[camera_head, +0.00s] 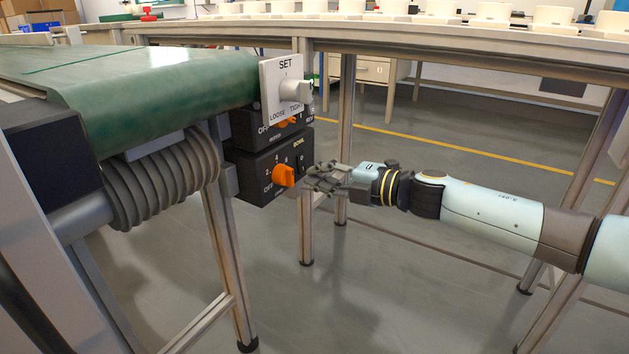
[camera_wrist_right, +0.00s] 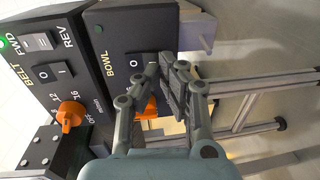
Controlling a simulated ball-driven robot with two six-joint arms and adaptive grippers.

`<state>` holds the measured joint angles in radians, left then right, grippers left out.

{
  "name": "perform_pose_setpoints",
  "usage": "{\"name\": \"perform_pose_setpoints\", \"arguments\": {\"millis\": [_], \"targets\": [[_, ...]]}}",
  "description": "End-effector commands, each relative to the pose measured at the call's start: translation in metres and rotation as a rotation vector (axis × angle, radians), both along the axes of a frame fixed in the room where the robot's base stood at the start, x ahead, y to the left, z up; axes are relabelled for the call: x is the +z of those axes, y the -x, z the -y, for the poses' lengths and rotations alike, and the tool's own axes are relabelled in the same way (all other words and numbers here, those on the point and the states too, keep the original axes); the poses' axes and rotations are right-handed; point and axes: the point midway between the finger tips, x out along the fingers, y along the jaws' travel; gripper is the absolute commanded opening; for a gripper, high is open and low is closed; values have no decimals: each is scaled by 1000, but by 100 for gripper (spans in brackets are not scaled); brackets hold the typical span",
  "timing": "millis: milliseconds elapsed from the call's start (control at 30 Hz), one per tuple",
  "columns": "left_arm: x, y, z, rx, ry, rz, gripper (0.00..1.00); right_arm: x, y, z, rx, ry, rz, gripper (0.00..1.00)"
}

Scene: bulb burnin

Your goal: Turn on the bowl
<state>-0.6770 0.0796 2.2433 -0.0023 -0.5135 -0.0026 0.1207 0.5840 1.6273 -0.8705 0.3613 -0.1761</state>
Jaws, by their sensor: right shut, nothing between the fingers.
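The black bowl control box (camera_head: 258,168) hangs under the conveyor in the head view, with the label BOWL, an orange knob (camera_head: 284,176) and a small black rocker switch (camera_head: 300,163). In the wrist view the BOWL box (camera_wrist_right: 118,42) is at upper middle, and its O/I rocker switch (camera_wrist_right: 140,60) lies just beyond my fingertips. Its orange knob (camera_wrist_right: 148,108) is partly hidden behind my fingers. My right gripper (camera_head: 312,180) is shut and empty, pointing at the box's front; it also shows in the wrist view (camera_wrist_right: 168,68). I cannot tell whether it touches the switch. My left gripper is out of view.
The BELT box (camera_wrist_right: 50,65) with FWD/REV switch and orange knob (camera_wrist_right: 70,115) sits beside the BOWL box. A white SET plate (camera_head: 270,92) with a pale knob is above. The green conveyor (camera_head: 150,75) and table legs (camera_head: 345,110) stand close by.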

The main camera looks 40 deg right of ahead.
Motion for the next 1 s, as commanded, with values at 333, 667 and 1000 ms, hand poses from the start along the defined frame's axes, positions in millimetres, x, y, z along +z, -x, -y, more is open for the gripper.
{"name": "perform_pose_setpoints", "arguments": {"millis": [333,667,1000], "targets": [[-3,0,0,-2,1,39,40,-1,-11,-4,0,0,0,0],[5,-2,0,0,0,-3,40,0,-16,-6,-2,-3,3,0],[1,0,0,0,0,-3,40,-4,-14,-5,0,0,-1,0]]}}
